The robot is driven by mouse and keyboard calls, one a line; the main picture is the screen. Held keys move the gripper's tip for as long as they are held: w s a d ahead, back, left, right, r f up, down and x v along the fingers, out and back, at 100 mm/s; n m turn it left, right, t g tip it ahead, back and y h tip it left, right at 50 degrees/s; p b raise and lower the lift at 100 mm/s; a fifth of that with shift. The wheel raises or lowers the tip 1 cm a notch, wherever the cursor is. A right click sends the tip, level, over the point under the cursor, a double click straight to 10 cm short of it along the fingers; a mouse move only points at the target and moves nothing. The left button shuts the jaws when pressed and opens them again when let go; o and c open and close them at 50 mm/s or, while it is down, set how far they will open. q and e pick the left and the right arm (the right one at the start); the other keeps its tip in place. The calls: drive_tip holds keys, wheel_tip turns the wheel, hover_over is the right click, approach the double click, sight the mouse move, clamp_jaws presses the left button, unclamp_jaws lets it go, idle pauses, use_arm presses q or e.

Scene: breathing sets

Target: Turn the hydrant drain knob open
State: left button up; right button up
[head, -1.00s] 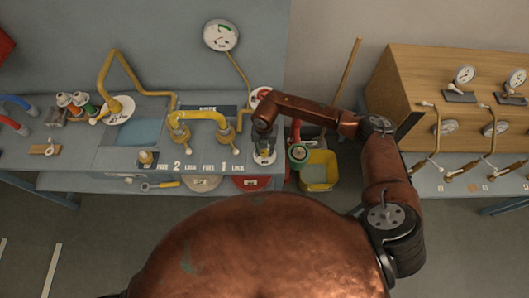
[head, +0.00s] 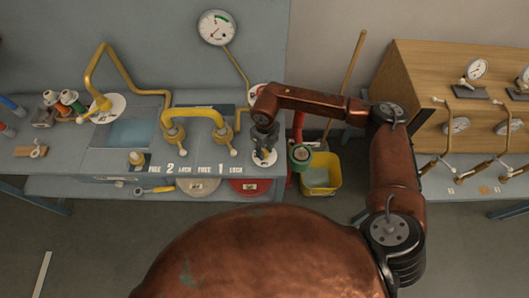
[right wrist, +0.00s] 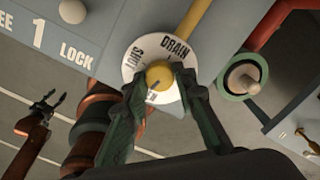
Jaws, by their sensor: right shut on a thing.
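The drain knob is a yellow knob (right wrist: 159,76) at the middle of a white dial plate (right wrist: 143,50) in the right wrist view. My right gripper (right wrist: 161,82) is shut on the knob, one dark green finger on each side. In the head view my right gripper (head: 264,139) points down over the white plate (head: 264,158) at the bench's right end and hides the knob. My left gripper (right wrist: 45,105) shows in the right wrist view, open and empty, away from the dial.
A green-ringed hydrant outlet (head: 300,155) on a red pipe stands just right of the dial, above a yellow bucket (head: 321,176). Yellow pipes (head: 195,113) with valves are to the left. A wooden gauge cabinet (head: 430,75) stands at the right.

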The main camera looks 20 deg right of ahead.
sight(265, 152)
drive_tip(key=shift+n+b, duration=0.6)
drive_tip(key=shift+n, duration=0.3)
drive_tip(key=o, duration=1.2)
drive_tip(key=shift+c, duration=0.2)
wheel_tip(265, 152, up, 12)
